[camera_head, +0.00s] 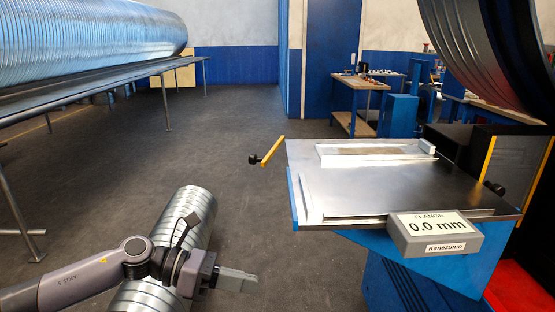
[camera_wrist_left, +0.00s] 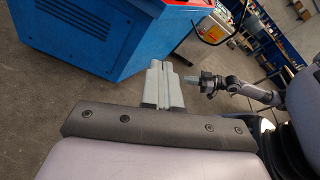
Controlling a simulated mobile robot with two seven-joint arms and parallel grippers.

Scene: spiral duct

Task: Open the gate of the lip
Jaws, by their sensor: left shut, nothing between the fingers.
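The machine has a flat metal table (camera_head: 400,187) with a grey display box (camera_head: 440,236) reading "FLANGE 0.0 mm" at its front. A yellow bar with a black knob (camera_head: 272,151) shows off the table's left corner. A dark yellow-edged panel (camera_head: 520,163) stands at the table's right; I cannot tell which part is the lip's gate. My left gripper (camera_head: 238,281) is shut and empty, low and left of the machine, apart from it. Its closed fingers show in the left wrist view (camera_wrist_left: 162,68). My right gripper (camera_wrist_left: 189,80) shows small there; its jaws are unclear.
A ribbed metal duct (camera_head: 194,208) lies behind my left arm. A long duct (camera_head: 80,42) rests on a rack (camera_head: 95,82) at the left. A workbench (camera_head: 358,85) stands at the back.

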